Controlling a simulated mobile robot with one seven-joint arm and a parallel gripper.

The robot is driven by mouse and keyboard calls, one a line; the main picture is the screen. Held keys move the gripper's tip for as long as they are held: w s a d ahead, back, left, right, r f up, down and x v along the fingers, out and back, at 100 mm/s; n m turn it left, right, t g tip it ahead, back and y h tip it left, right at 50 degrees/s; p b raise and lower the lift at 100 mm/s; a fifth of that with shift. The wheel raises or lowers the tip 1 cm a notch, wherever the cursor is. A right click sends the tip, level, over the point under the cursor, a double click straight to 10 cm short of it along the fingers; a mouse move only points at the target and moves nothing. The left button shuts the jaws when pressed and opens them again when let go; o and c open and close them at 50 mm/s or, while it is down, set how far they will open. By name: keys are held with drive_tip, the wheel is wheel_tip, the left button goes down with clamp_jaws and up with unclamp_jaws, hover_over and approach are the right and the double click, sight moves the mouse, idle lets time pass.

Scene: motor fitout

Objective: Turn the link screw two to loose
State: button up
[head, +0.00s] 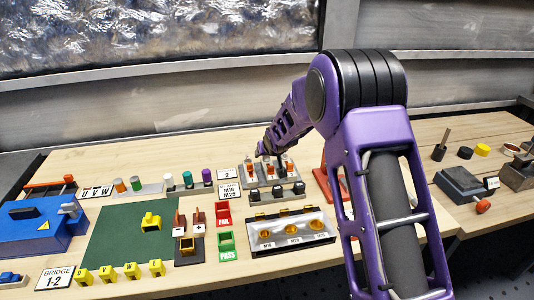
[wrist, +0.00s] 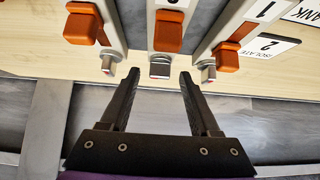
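Three grey metal screw heads stand in a row in the wrist view: a left one (wrist: 108,64), a middle one (wrist: 160,68) and a right one (wrist: 208,70). Each sits below an orange block, the middle one below the middle orange block (wrist: 168,31). I cannot tell for sure which is link screw two. My gripper (wrist: 160,76) is open and empty, its fingertips on either side of the middle screw head, with gaps showing. In the head view my gripper (head: 281,160) is over the grey link stand (head: 256,182), and my arm hides part of it.
A sign with a 2 and ISOLATE (wrist: 268,46) lies right of the stand in the wrist view. In the head view a tray with brass cups (head: 290,231) lies in front, and red and green bins (head: 223,212) stand to the left. A green mat (head: 120,235) lies farther left.

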drive_tip(key=v, duration=1.7)
drive_tip(key=shift+s+p, duration=0.2)
drive_tip(key=shift+p, duration=0.2)
drive_tip(key=shift+d+r, duration=0.1)
drive_tip(key=shift+d, duration=0.1)
